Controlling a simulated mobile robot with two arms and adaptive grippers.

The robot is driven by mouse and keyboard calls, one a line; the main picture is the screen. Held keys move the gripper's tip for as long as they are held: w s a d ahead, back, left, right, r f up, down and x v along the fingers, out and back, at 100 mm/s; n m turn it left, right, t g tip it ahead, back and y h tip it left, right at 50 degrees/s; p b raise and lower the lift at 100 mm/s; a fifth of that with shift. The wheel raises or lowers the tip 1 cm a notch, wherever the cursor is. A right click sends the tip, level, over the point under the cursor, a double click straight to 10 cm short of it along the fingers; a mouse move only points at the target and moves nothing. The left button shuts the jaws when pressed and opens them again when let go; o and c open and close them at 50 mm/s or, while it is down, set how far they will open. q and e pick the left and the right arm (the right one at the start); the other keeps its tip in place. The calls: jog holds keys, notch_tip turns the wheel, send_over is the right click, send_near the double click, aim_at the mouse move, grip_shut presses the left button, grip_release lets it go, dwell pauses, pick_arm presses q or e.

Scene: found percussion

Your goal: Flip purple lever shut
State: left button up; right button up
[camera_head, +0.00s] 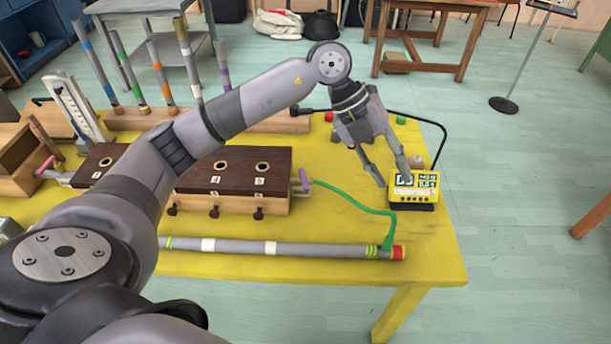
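The small purple lever (304,180) stands roughly upright at the right end of a dark-topped wooden box (235,170), where a green hose joins. My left gripper (392,179) reaches in over the table, to the right of the lever and clearly apart from it. Its fingers are spread and point down, with nothing seen between them. One fingertip is close to a yellow display unit (414,201); I cannot tell whether they touch. My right gripper is not in view.
The box and unit sit on a yellow table (330,278). A long grey tube (310,249) with a red end lies along the front. Several upright tubes (189,60) stand in a wooden rack at the back. A pink-handled part (45,166) is at the left. My arm covers the table's left-middle.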

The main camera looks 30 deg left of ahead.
pick_arm(q)
jog(key=w+a+r+n+y, duration=0.15)
jog(key=a+y, duration=0.35)
jog(key=a, duration=0.7)
jog(key=r+n+y, duration=0.1)
jog(key=n+y, duration=0.2)
send_over(305, 183)
jog(key=shift+g, duration=0.3)
notch_tip(305, 183, down, 16)
jog(key=shift+w+f, duration=0.1)
jog(key=shift+f, duration=0.1)
grip_shut()
